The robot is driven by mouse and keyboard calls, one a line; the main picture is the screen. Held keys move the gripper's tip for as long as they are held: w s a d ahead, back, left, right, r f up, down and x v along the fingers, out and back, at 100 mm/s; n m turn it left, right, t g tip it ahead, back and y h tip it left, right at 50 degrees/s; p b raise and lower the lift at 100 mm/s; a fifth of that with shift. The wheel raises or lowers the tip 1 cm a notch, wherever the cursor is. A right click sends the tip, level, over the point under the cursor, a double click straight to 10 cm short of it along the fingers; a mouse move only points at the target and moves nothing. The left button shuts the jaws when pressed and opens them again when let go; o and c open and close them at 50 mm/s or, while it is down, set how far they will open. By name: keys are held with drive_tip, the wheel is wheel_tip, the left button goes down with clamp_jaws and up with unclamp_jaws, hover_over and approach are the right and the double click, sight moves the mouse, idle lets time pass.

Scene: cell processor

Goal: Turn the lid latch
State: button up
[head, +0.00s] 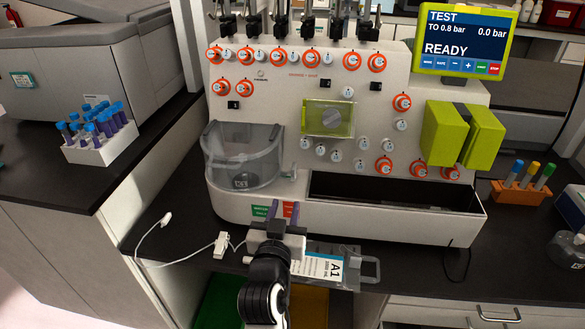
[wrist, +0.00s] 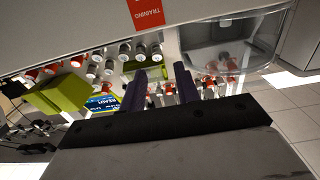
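The white cell processor (head: 345,200) stands on the dark bench. A clear, rounded chamber (head: 243,155) bulges from its front left; it also shows at the upper right in the wrist view (wrist: 232,50). A small pale knob (head: 304,143) sits just right of this chamber. A round grey knob (head: 333,118) sits on a yellow-green clear cover at the panel's middle. I cannot tell which of these is the lid latch. My gripper (head: 282,217) is below and in front of the chamber, at the machine's lower front edge. Its two purple fingers (wrist: 160,86) are apart, with nothing held between them.
A clear bag labelled A1 (head: 322,268) lies right of my gripper. A white cable with a clamp (head: 222,244) lies to its left. A yellow-green block (head: 460,135) juts from the machine's right side. A rack of blue-capped tubes (head: 100,140) stands on the left bench.

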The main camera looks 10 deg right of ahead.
sight(293, 170)
drive_tip(key=b+x, duration=0.2)
drive_tip(key=x, duration=1.1)
drive_tip(key=shift+w, duration=0.35)
clamp_jaws()
